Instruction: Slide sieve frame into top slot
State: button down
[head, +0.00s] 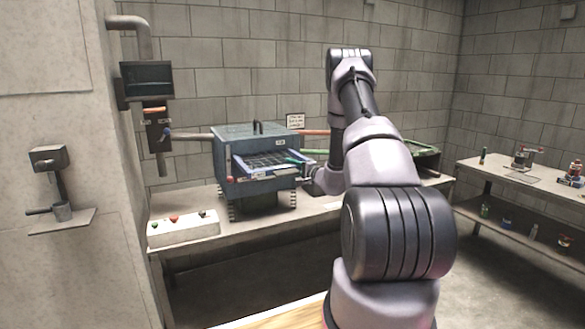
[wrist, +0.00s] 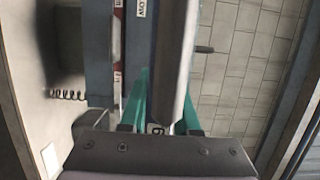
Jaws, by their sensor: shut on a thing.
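The blue-grey sifter box (head: 232,135) stands on the bench with an open slot in its front. The sieve frame (head: 258,161), with dark mesh and a pale rim, sits in the upper opening. Its front part shows, while its back part is hidden inside the box. My gripper (head: 297,160) is at the right side of the frame. In the wrist view, the green fingers of my gripper (wrist: 163,100) are shut on either side of the frame's grey bar (wrist: 172,60). How deep the frame sits cannot be told.
A white control panel (head: 183,229) with knobs lies on the bench left of the box. Pipes (head: 192,136) run to the box. A green tray (head: 425,153) lies behind my arm. A side table (head: 515,172) with bottles stands at the right.

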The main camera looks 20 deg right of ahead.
jog(key=shift+w+a, duration=0.1)
jog(key=shift+w, duration=2.3)
jog(key=c, duration=0.6)
grip_release()
jog(key=shift+o, duration=0.2)
jog(key=shift+s, duration=0.1)
jog(key=v, duration=1)
jog(key=shift+s, duration=0.3)
